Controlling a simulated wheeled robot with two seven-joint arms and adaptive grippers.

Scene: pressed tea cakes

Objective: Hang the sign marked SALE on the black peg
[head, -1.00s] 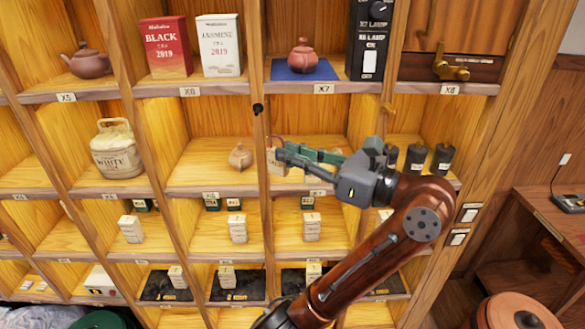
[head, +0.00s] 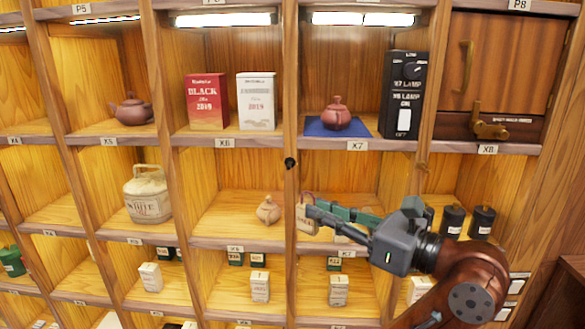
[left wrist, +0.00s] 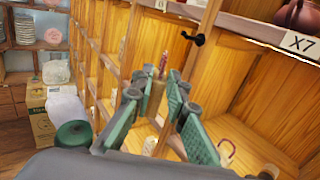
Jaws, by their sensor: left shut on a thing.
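A small tan sign (head: 307,220) with dark lettering, seemingly SALE, and a reddish loop on top is in the tips of my left gripper (head: 313,212). The gripper is shut on it. In the left wrist view the sign (left wrist: 157,90) is seen nearly edge-on between the green fingers (left wrist: 157,100). The black peg (head: 290,163) sticks out of the upright between the X6 and X7 columns. The sign hangs below it and slightly right, apart from it. The peg also shows in the left wrist view (left wrist: 195,38), above the fingers. My right gripper is not in view.
A brass peg (head: 421,168) is on the upright farther right. A small clay jar (head: 268,210) stands left of the sign. Black canisters (head: 453,221) stand right of my gripper. A teapot on a blue mat (head: 365,128) is on the shelf above.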

